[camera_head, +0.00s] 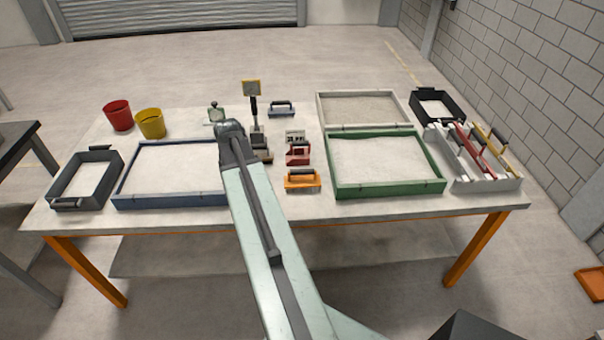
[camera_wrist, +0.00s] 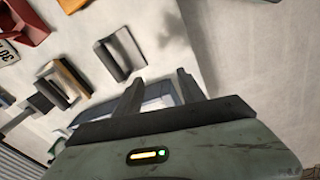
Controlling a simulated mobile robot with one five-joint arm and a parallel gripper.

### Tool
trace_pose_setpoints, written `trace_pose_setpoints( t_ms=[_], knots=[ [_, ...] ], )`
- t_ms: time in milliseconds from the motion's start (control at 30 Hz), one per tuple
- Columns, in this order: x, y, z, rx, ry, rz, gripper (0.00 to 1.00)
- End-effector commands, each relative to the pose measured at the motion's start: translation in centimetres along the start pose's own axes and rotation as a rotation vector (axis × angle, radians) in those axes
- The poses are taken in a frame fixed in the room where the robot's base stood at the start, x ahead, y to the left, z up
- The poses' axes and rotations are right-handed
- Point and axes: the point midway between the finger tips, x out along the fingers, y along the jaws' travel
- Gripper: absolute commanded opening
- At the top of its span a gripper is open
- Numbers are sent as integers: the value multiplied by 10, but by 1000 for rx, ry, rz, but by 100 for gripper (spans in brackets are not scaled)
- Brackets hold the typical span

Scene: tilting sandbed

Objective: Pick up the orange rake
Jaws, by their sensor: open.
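The orange rake (camera_head: 302,181), an orange block with a dark handle, lies near the front middle of the table, left of the green tray. Its teeth cannot be made out. An orange edge at the top of the wrist view (camera_wrist: 72,4) appears to be the same rake, mostly cut off. My gripper (camera_wrist: 160,84) is open and empty above the table. In the head view its end is left of the rake and farther back, with the fingers hard to make out.
The green sand tray (camera_head: 388,190) is right of the rake. A blue tray (camera_head: 170,202) lies left of my arm. A grey tool (camera_wrist: 120,55) and a brownish-orange tool (camera_wrist: 68,78) lie near my gripper.

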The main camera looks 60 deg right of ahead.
Motion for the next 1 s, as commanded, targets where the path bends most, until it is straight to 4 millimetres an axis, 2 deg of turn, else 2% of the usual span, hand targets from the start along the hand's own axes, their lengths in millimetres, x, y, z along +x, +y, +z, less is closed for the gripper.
trace_pose_setpoints(
  t_ms=[33, 100, 200, 300, 433, 533, 700, 867, 1000],
  knots=[
    [-12, 40, 42, -28, -3, 19, 47],
    [-18, 76, 93, -92, -9, 41, 47],
    [-26, 108, 152, -162, -22, 64, 47],
    [-29, 123, 186, -206, -31, 77, 47],
    [-30, 128, 200, -228, -36, 82, 47],
    [-24, 128, 199, -230, -36, 82, 47],
    [-1, 129, 199, -229, -36, 82, 47],
    [-1, 130, 198, -229, -36, 81, 47],
    [16, 130, 197, -229, -36, 81, 47]
  ],
)
